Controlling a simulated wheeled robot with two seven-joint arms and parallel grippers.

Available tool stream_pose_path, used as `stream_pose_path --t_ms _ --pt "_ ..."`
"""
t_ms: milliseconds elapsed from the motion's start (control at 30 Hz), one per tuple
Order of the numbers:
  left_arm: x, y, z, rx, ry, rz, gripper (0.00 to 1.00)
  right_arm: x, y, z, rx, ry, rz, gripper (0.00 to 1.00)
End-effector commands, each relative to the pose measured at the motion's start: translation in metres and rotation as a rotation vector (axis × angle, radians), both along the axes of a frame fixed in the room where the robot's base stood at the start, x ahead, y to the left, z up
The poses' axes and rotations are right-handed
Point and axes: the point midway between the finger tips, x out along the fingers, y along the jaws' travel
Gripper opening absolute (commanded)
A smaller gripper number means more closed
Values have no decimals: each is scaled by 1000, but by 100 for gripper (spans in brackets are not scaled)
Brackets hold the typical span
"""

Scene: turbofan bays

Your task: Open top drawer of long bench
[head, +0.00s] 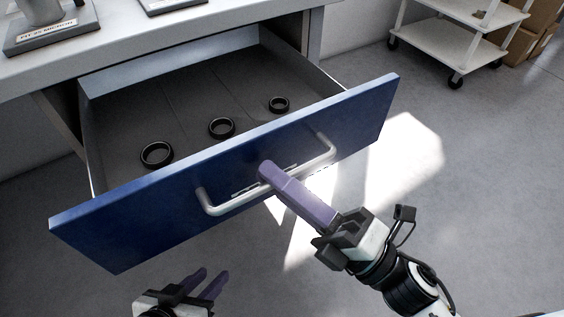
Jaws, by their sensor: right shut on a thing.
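The top drawer (130,215) of the long bench (180,38) has a blue front with a silver bar handle (222,205). The drawer stands pulled well out, and its grey inside shows. My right gripper (272,174) has its purple fingers shut on the handle near its middle. Its fingertips hide part of the bar. My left gripper (207,281) is low in the picture, below the drawer front, empty. Its two purple fingers are apart.
Three dark rings (156,154) lie in the drawer. Labelled stands (50,32) sit on the bench top. A white wheeled cart (462,40) and cardboard boxes (530,38) stand at the back right. The grey floor at right is clear.

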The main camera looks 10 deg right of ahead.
Motion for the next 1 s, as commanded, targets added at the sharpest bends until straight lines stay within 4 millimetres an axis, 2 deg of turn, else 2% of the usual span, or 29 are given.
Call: stream_pose_path --t_ms 400,433,467,800,1000 --pt "-1 1 -1 1 2 2 31 -2 0 0 -2 -1 2 0" --pt "-1 1 -1 1 2 2 31 -2 0 0 -2 -1 2 15" --pt "-1 1 -1 1 2 2 31 -2 0 0 -2 -1 2 18" --pt "-1 1 -2 2 4 1 31 -4 -2 -2 -1 0 2 18" --pt "-3 0 -6 2 14 -3 31 -20 -21 -12 -2 5 2 18"
